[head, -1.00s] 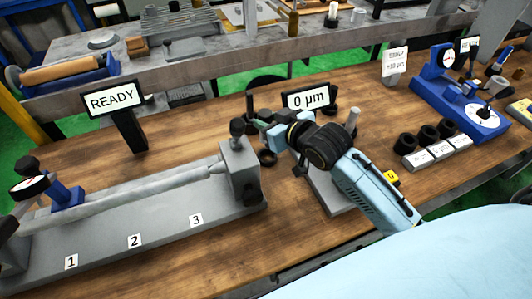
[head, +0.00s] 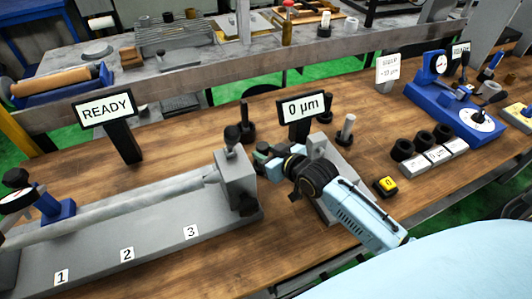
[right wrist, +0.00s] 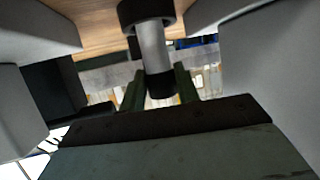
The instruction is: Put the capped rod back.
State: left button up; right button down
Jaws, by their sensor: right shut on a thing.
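My right gripper (head: 264,158) is between the long grey fixture and the 0 µm sign. The right wrist view shows a grey rod (right wrist: 154,48) with a wide black collar at one end and a black cap (right wrist: 161,84) at the other. My right gripper (right wrist: 160,92) is shut on this rod, its dark green fingers on either side of the capped end. In the head view the rod is hidden by the gripper and wrist. My left gripper is not in view.
The long grey fixture (head: 165,240) with numbers 1 to 3 lies left. Two black pegs (head: 245,120) (head: 325,115) stand near the 0 µm sign (head: 303,106). Black rings (head: 402,149) and a blue gauge (head: 465,115) are right.

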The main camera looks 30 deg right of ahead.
jog(key=shift+r, duration=0.15)
jog(key=c, duration=1)
grip_release()
jog(key=shift+c, duration=0.2)
jog(key=shift+s, duration=0.15)
jog(key=p+v, duration=0.1)
jog(key=v, duration=1)
jog(key=shift+s+p, duration=0.3)
jog(key=shift+s, duration=0.05)
jog(key=shift+d+r, duration=0.1)
